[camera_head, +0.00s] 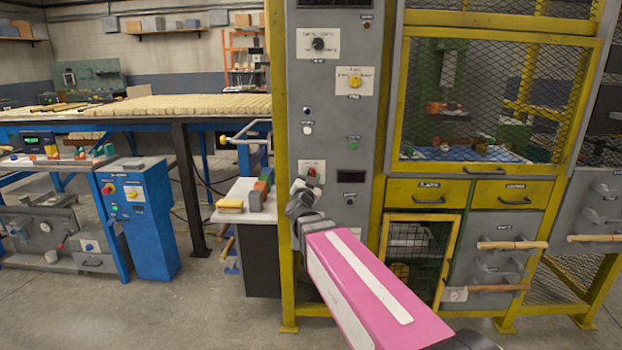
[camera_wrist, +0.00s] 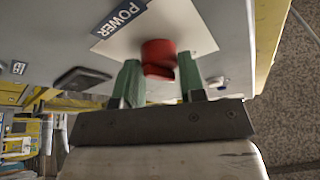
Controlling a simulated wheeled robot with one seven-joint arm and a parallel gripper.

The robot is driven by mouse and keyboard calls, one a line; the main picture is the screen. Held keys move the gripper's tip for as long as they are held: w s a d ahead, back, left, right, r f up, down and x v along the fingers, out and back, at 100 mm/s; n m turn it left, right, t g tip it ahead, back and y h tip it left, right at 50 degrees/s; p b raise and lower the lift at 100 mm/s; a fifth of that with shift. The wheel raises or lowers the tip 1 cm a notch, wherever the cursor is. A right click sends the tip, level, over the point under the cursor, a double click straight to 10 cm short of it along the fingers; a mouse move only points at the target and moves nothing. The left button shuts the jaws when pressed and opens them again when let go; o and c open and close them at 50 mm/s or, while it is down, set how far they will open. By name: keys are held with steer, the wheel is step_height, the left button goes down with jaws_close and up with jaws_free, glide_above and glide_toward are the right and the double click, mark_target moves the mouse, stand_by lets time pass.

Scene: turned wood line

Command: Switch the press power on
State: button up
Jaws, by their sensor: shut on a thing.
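The press power switch is a red knob (camera_wrist: 158,55) on a pale plate under a dark "POWER" label (camera_wrist: 122,17) in the wrist view. My gripper (camera_wrist: 160,82) has its two green fingers on either side of the knob, shut on it. In the head view my gripper (camera_head: 305,196) is at the lower left of the grey control panel (camera_head: 335,110), by the power plate (camera_head: 312,168). The knob's red top (camera_head: 312,172) shows just above the gripper. The knob's exact turn position cannot be told.
Above on the panel are a black selector (camera_head: 318,44), a yellow knob (camera_head: 355,81) and a green button (camera_head: 353,144). A yellow mesh guard (camera_head: 488,100) stands to the right. A small side table (camera_head: 226,215) with blocks is close on the left.

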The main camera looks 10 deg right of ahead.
steer(key=shift+a+r+m+g+h, duration=0.1)
steer(key=shift+m+g+h, duration=0.45)
steer(key=shift+m, duration=1.1)
steer(key=shift+f+m+g+h, duration=0.1)
steer(key=shift+m+g+h, duration=0.4)
steer(key=shift+m, duration=1.2)
steer(key=shift+a+r+m+g+h, duration=0.1)
steer(key=shift+m+g+h, duration=0.15)
steer(key=shift+m+g, duration=1)
steer(key=shift+m+t, duration=0.3)
steer(key=shift+m, duration=0.4)
steer(key=o, duration=0.9)
steer(key=v, duration=1)
steer(key=shift+s+a, duration=0.1)
steer(key=shift+s, duration=0.3)
steer(key=shift+w, duration=0.1)
